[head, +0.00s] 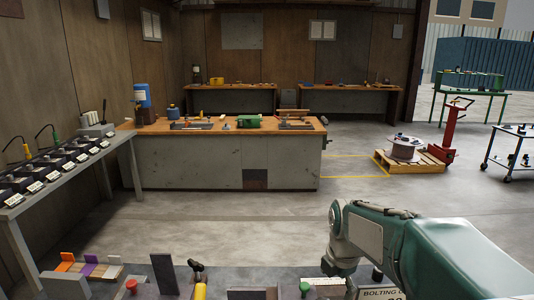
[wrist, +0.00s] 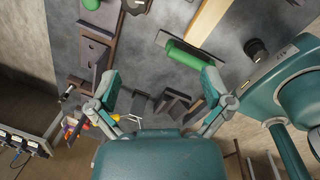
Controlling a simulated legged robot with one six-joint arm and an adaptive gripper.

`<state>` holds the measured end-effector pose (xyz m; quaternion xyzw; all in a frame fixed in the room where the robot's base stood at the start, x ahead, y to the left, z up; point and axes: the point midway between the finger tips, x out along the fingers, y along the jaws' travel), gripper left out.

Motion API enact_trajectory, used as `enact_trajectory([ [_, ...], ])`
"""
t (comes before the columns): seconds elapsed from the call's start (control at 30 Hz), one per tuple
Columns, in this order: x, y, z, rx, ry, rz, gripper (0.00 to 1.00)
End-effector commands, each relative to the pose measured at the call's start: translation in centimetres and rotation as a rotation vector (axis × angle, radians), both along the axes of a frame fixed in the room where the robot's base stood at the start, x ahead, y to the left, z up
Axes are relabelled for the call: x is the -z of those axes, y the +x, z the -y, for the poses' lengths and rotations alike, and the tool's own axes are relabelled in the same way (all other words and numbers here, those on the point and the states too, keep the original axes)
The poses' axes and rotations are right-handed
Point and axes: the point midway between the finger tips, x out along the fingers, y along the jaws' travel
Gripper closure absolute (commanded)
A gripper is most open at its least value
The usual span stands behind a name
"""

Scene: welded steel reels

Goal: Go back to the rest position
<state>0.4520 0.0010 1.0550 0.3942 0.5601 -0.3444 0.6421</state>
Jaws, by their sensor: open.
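My gripper (wrist: 160,86) shows in the wrist view with its two green fingers spread wide apart. Nothing is between the fingertips, and the gripper is above a grey work surface with parts on it. In the head view, my green and grey arm reaches in from the lower right, with its bent joint over the near bench. The gripper itself cannot be made out in the head view. A green cylinder (wrist: 184,54) and dark metal brackets (wrist: 172,104) lie below and beyond the fingers in the wrist view.
The near bench holds a dark upright plate (head: 165,273), a red knob (head: 131,286) and coloured blocks (head: 90,265). A side table (head: 65,178) with several black boxes stands left. A large workbench (head: 225,160) is ahead, a reel (head: 404,148) on a pallet right. Open floor lies between.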

Motion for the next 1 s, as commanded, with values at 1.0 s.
enact_trajectory([
  [1.0,-5.6,-17.9,0.0,1.692,0.509,0.228,0.00],
])
